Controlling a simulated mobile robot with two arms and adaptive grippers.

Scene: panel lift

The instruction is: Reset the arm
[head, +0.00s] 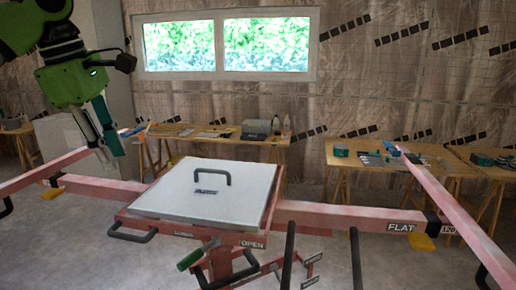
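My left gripper (107,128) is at the upper left of the head view, pointing down, above the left arm of the panel lift. Its fingers look close together, but I cannot tell whether they are open or shut. The red panel lift (325,214) fills the middle and spreads its long arms left and right. A white square panel (205,193) with a black handle (213,173) lies flat on its top. A lever with a green grip (190,260) shows below the panel, near an "OPEN" label. My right gripper is not in view.
Black bar handles (132,236) stick out around the lift's front. Yellow pads (421,242) sit near the arm joints. Wooden trestle tables (345,155) with tools stand along the back wall below a window (226,45). Grey floor is open between the lift and tables.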

